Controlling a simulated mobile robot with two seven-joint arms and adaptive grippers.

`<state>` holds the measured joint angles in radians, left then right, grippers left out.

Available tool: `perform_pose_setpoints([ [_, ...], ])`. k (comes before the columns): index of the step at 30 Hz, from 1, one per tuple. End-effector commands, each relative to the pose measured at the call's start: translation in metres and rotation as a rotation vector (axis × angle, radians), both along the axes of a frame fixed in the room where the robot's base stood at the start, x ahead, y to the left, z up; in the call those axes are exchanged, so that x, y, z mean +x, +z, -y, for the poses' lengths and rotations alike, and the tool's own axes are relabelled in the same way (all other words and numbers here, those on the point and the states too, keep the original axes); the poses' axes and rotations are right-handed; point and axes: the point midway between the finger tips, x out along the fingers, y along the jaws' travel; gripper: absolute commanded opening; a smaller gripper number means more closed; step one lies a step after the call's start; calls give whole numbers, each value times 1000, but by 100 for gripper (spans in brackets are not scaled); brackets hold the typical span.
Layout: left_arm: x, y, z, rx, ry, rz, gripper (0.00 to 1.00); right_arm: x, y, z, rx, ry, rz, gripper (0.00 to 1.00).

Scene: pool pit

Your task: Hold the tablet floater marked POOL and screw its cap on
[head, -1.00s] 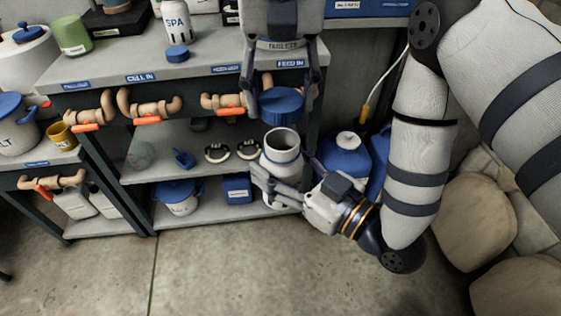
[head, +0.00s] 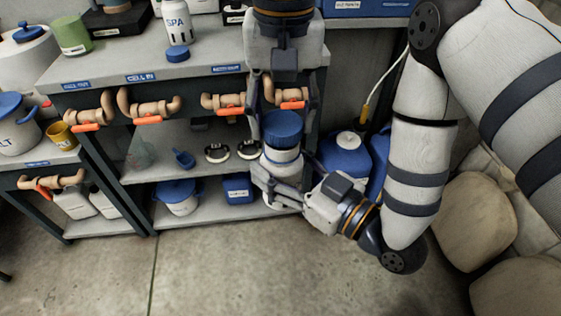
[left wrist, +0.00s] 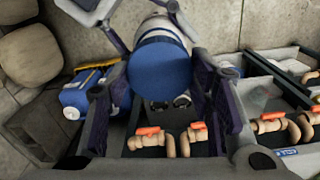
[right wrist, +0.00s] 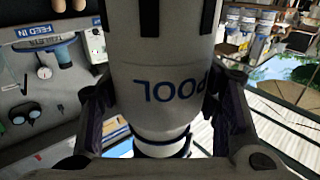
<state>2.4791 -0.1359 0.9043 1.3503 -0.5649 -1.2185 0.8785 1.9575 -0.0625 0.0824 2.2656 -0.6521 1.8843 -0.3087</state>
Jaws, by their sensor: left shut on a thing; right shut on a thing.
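The white tablet floater (head: 281,168) is held upright in my right gripper (head: 280,178). Its POOL lettering (right wrist: 172,88) appears upside down in the right wrist view, between the fingers. My left gripper (head: 284,122) points down from above, shut on the ribbed blue cap (head: 282,128). The cap is over the floater's mouth and hides it. The cap's flat top (left wrist: 160,72) fills the middle of the left wrist view, with the white body beyond it. I cannot tell whether the cap's threads are engaged.
A white SPA floater (head: 177,22) stands on the grey bench, with a loose blue cap (head: 178,53) beside it. Pipes with orange-handled valves (head: 150,118) line the bench front. Blue containers (head: 345,155) stand right of the shelf. The floor in front is clear.

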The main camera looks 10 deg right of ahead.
Motion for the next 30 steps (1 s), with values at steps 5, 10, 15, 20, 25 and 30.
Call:
perform_pose_setpoints([
  [5, 0, 2, 0, 0, 0, 3, 34, 0, 1, 0, 1, 0, 2, 6],
  [10, 0, 2, 0, -3, 1, 1, 34, 0, 1, 0, 1, 0, 2, 6],
  [15, 0, 2, 0, -3, 1, 1, 34, 0, 1, 0, 1, 0, 2, 6],
  [20, 0, 0, 0, -2, 1, 0, 34, 0, 1, 0, 1, 0, 2, 6],
  [25, -1, -9, 0, -2, 0, 0, 34, 0, 1, 0, 1, 0, 2, 6],
  [30, -1, -17, 0, -2, -1, 0, 34, 0, 1, 0, 1, 0, 2, 6],
])
